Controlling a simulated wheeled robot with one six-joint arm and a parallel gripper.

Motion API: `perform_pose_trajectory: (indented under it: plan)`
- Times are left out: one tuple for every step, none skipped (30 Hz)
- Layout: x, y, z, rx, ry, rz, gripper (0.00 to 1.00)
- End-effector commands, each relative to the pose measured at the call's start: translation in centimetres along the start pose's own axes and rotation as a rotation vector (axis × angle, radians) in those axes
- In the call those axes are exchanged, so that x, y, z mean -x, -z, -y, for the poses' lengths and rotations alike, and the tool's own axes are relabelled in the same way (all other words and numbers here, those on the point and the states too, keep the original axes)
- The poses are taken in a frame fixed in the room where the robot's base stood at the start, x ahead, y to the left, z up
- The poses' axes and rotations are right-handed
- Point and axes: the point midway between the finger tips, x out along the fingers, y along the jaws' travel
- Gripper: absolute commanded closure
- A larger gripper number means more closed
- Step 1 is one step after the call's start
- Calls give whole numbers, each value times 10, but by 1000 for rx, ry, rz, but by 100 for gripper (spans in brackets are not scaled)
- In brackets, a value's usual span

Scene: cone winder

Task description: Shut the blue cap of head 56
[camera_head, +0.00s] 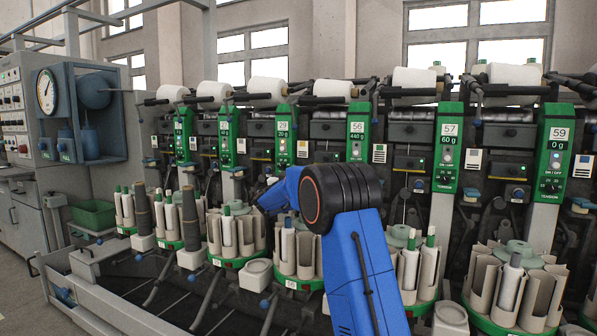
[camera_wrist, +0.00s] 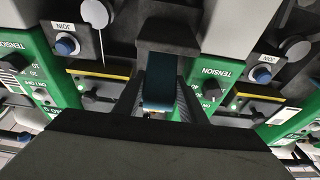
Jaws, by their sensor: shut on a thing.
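The green panel of head 56 (camera_head: 357,132) stands near the middle of the head view, its display reading 440 g. My blue arm covers the area below it, so the cap and my gripper are hidden there. In the wrist view, the dark blue cap (camera_wrist: 158,86) is in the centre, below a dark grey housing. My gripper (camera_wrist: 160,103) has a dark finger on each side of the cap and is shut on it. The cap's lower end and the full finger contact are hard to make out.
Green TENSION panels (camera_wrist: 217,72) stand close beside the gripper. Blue JOIN buttons (camera_wrist: 66,46) and black knobs are nearby. In the head view, heads 57 (camera_head: 448,145) and 59 (camera_head: 552,150) stand to the right. Bobbin magazines (camera_head: 515,285) line the front below.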

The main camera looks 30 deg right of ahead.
Motion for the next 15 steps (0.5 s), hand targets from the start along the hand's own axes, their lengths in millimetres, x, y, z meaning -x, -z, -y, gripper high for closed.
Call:
perform_pose_trajectory:
  plan:
    - [2, 2, 2, -1, 2, -5, 100]
    - [2, 2, 2, -1, 2, -7, 100]
    - [2, 2, 2, -1, 2, -8, 100]
    - [2, 2, 2, -1, 2, -9, 100]
    - [2, 2, 2, -1, 2, -9, 100]
    - [2, 2, 2, -1, 2, -9, 100]
    - [2, 2, 2, -1, 2, -9, 100]
    - [2, 2, 2, -1, 2, -9, 100]
    - [2, 2, 2, -1, 2, -9, 100]
    - [2, 2, 2, -1, 2, -9, 100]
    - [2, 1, 2, -1, 2, -8, 100]
    - [2, 1, 2, -1, 2, -8, 100]
    - [2, 1, 2, -1, 2, -8, 100]
    - [2, 1, 2, -1, 2, -8, 55]
    - [2, 1, 1, -1, 1, -8, 52]
